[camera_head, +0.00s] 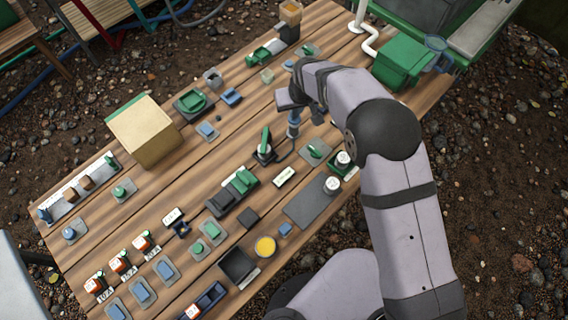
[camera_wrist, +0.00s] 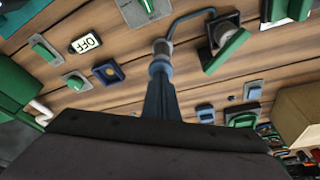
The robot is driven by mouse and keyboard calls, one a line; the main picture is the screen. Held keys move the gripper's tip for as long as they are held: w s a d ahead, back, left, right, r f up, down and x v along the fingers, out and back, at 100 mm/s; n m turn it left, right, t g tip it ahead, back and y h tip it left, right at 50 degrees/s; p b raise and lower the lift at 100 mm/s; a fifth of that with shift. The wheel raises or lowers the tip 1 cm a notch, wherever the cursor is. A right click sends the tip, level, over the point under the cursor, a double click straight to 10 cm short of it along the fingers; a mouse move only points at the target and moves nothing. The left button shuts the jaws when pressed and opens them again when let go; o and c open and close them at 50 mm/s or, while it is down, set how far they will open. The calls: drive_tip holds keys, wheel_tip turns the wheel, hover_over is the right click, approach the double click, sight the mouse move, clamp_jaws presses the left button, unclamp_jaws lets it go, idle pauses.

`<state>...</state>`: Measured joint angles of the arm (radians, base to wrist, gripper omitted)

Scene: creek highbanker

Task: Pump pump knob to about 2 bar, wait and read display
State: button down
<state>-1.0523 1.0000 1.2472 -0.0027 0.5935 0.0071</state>
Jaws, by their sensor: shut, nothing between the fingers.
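My gripper (camera_head: 294,122) points down at the middle of the table, its narrow fingers shut and empty. In the wrist view my gripper (camera_wrist: 160,92) is directly over a small blue-grey upright knob, which I take as the pump knob (camera_wrist: 161,62); I cannot tell whether they touch. A dark hose (camera_wrist: 178,22) runs from its base to a black block with a round top and a green lever (camera_wrist: 228,48), also in the head view (camera_head: 264,146). A small white display (camera_head: 284,176) lies nearer the front; its text is unreadable. A white panel (camera_wrist: 86,43) reads OFF, upside down.
A tan box (camera_head: 145,130) stands at the left, a green box (camera_head: 400,62) at the back right. Several small switches crowd the plank table.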

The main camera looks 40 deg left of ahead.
drive_tip(key=shift+r+p, duration=0.9)
drive_tip(key=shift+r, duration=0.4)
drive_tip(key=shift+w+d+r, duration=0.1)
drive_tip(key=shift+w+d, duration=0.05)
drive_tip(key=w+d+r+m+h, duration=0.1)
drive_tip(key=w+d+r+m, duration=0.15)
drive_tip(key=d, duration=0.85)
drive_tip(key=w+d+r+m, duration=0.2)
drive_tip(key=w+d+r, duration=0.15)
drive_tip(key=d, duration=0.65)
drive_tip(key=w+d+r+m+h, duration=0.1)
drive_tip(key=w+d+r+m, duration=0.15)
drive_tip(key=d, duration=0.85)
drive_tip(key=s+d+r+m+g+h, duration=0.1)
drive_tip(key=s+d+m, duration=0.4)
drive_tip(key=s+d, duration=1.1)
drive_tip(key=d, duration=0.4)
drive_tip(key=shift+s+r+g, duration=0.35)
drive_tip(key=shift+g, duration=0.05)
idle(1.0)
